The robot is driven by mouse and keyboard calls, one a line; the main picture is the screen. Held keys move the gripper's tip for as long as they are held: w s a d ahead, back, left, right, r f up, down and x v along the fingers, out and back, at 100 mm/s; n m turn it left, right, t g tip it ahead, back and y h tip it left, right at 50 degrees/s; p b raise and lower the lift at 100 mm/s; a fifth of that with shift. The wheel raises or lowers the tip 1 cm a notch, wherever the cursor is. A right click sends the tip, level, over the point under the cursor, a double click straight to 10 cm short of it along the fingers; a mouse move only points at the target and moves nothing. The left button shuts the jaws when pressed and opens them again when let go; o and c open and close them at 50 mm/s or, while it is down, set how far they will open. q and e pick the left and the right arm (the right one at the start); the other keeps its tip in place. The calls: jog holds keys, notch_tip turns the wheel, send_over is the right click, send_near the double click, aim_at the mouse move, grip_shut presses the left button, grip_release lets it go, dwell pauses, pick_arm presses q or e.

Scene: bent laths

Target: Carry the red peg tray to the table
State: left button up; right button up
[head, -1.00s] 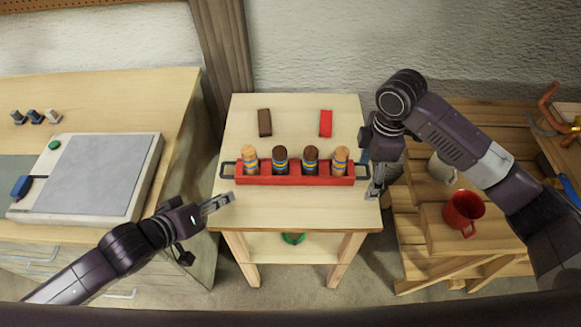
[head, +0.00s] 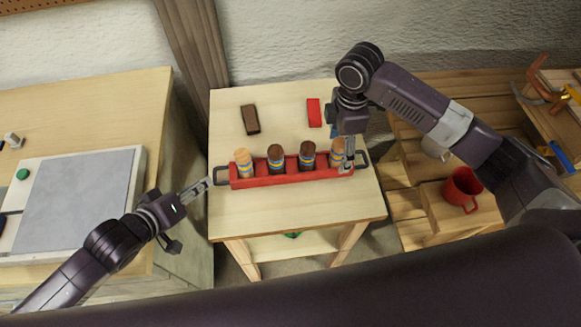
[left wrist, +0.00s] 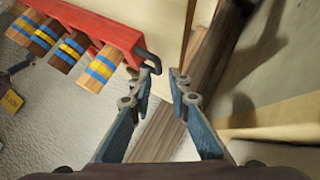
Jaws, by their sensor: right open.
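The red peg tray (head: 272,181) lies on a small light-wood table. It holds two light pegs (head: 243,164) at the ends and two dark pegs (head: 276,158) between them, all with blue and yellow bands. A black handle sticks out at each end. My left gripper (head: 205,184) is beside the left handle (head: 221,176). The left wrist view shows its fingers (left wrist: 162,74) apart, with the handle (left wrist: 151,60) near one fingertip, not clearly between them. My right gripper (head: 347,162) is open at the tray's right end, partly hiding the last peg, close to the right handle (head: 363,159).
A brown block (head: 250,119) and a red block (head: 314,113) lie behind the tray. A workbench with a grey panel (head: 85,190) stands left. Wooden steps with a red mug (head: 462,190) stand right. The small table's front part (head: 300,210) is bare.

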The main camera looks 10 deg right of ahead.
aim_at(214, 177)
pick_arm(q)
jog(key=x, duration=0.4)
jog(key=shift+w+d+f, duration=0.1)
jog(key=shift+w+d, duration=0.2)
jog(key=shift+d, duration=0.05)
pick_arm(e)
jog(key=f, duration=0.4)
jog(key=shift+s+d+f, duration=0.1)
jog(key=shift+d+f, duration=0.1)
jog(key=shift+f, duration=0.2)
pick_arm(q)
jog(key=shift+w+d+f, duration=0.1)
jog(key=shift+w+f, duration=0.15)
jog(key=shift+f, duration=0.1)
pick_arm(e)
jog(key=shift+a+f, duration=0.1)
jog(key=shift+f, duration=0.3)
jog(key=shift+c, duration=0.3)
pick_arm(q)
grip_shut()
pick_arm(e)
jog(key=c, duration=1.5)
pick_arm(q)
jog(key=shift+r, duration=0.1)
pick_arm(e)
jog(key=shift+r, duration=0.1)
